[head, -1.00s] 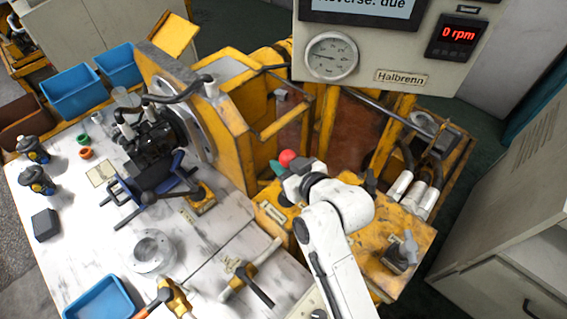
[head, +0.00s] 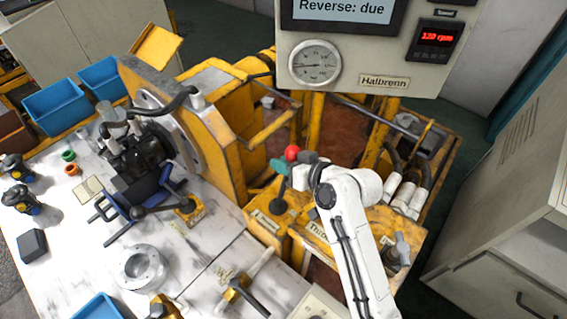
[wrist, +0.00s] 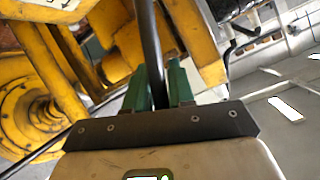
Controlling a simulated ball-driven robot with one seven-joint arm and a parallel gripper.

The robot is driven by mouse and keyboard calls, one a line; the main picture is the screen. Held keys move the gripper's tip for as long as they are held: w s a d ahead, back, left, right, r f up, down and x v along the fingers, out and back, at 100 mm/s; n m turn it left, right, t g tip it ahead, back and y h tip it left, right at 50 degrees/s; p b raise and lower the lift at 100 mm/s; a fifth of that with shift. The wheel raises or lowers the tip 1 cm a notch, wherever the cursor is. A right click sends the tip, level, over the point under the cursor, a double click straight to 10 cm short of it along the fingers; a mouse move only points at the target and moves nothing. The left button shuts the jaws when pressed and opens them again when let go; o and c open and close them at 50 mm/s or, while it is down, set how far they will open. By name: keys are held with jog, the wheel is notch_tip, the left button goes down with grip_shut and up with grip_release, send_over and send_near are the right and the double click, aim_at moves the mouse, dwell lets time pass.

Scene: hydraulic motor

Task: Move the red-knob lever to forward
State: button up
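The red-knob lever shows in the head view with its red knob (head: 292,153) on top and its black base (head: 278,206) on a yellow box. Its shaft leans a little to the right. My gripper (head: 283,168) has green fingers and is at the shaft just below the knob. In the wrist view the black lever shaft (wrist: 151,45) runs between the two green fingers, which sit close on both sides of it. My gripper looks shut on the shaft. The knob is outside the wrist view.
A panel above has a screen reading "Reverse: due" (head: 343,10), a round gauge (head: 315,64) and a red readout (head: 437,38) of 120 rpm. White-handled levers (head: 408,190) stand right of my arm. A yellow frame (head: 222,120) stands behind left. The workbench (head: 195,260) holds tools.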

jog(key=o, duration=0.3)
notch_tip(320, 180, up, 3)
jog(key=shift+f, duration=0.1)
jog(key=s+d+r+b, duration=0.2)
jog(key=s+r, duration=0.8)
jog(key=s, duration=0.3)
jog(key=shift+s+d+r, duration=0.15)
jog(key=shift+s+d, duration=0.05)
jog(key=shift+s, duration=0.2)
